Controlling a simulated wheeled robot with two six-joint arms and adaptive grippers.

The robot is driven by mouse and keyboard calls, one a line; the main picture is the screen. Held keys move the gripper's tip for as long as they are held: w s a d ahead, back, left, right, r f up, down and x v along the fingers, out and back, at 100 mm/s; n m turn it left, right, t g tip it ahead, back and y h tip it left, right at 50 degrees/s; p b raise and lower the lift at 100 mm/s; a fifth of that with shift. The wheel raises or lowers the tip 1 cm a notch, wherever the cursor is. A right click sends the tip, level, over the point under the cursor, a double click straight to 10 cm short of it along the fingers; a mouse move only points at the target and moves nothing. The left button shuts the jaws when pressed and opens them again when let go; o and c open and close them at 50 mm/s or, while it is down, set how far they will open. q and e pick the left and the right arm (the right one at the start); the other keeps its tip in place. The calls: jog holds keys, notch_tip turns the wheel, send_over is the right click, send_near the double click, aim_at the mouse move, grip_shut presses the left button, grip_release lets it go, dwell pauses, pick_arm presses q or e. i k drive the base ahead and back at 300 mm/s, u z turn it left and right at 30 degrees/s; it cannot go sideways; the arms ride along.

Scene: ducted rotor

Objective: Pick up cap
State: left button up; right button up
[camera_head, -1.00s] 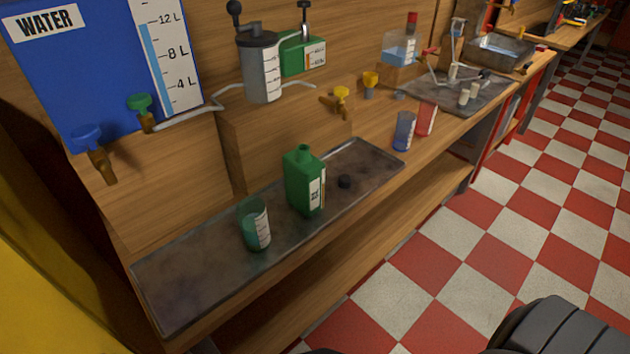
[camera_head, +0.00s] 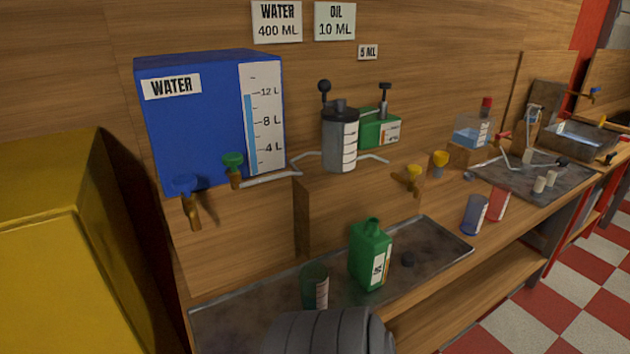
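A green-tinted measuring cup (camera_head: 314,287) stands on the tray left of the bottle. A dark grey ribbed part at the bottom centre looks like part of my own arm and hides the tray's front edge there. Neither gripper's fingers show.
A blue water tank (camera_head: 209,121) with taps hangs at the left. A grey pump canister (camera_head: 340,139) and a green container (camera_head: 379,128) stand on the ledge behind. Blue (camera_head: 474,214) and red (camera_head: 498,203) cups stand right of the tray. A yellow cabinet (camera_head: 55,240) is at far left.

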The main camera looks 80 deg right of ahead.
aim_at(408, 259)
jog(key=u, duration=0.15)
jog(key=k, duration=0.85)
jog(key=z, duration=1.65)
